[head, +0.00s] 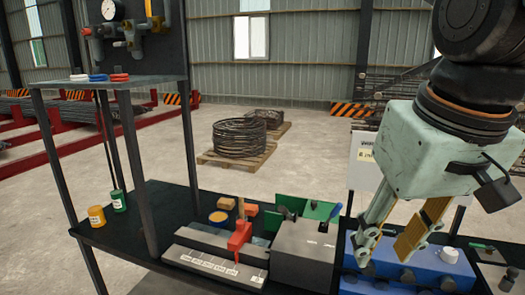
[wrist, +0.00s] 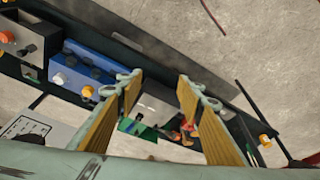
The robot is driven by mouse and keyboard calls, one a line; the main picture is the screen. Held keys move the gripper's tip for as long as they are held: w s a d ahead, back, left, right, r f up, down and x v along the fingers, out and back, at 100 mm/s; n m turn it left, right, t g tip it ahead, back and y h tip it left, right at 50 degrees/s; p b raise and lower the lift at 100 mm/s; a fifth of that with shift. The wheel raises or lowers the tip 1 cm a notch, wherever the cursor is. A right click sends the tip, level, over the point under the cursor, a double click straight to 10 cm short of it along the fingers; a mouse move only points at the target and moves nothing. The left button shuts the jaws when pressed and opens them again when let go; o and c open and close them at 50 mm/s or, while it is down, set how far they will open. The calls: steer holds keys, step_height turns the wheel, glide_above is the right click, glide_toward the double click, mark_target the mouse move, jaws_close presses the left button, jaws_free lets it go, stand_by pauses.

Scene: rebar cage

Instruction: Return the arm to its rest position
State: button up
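My gripper (head: 385,246) is at the right of the head view, pointing down and slightly left above the workbench. Its two yellow-padded fingers stand apart with nothing between them. In the wrist view my gripper (wrist: 160,88) also shows spread fingers, with the bench and floor visible through the gap. The fingertips overlap the blue box (head: 432,272) in the head view; the wrist view shows this blue box (wrist: 88,68) left of the fingers. I cannot tell the exact height above it.
A grey box (head: 305,252), a red-handled tool (head: 239,240) and green boards (head: 318,210) stand on the black bench (head: 150,215). A shelf (head: 105,82) with coloured rings is at the left. Wire coils (head: 240,138) sit on pallets behind. The floor between is clear.

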steer(key=s+d+f+b, duration=0.1)
steer(key=s+f, duration=0.4)
steer(key=s, duration=0.5)
steer(key=shift+d+m+t+b, duration=0.3)
steer(key=shift+m+b, duration=0.1)
steer(key=shift+b, duration=0.15)
stand_by(0.5)
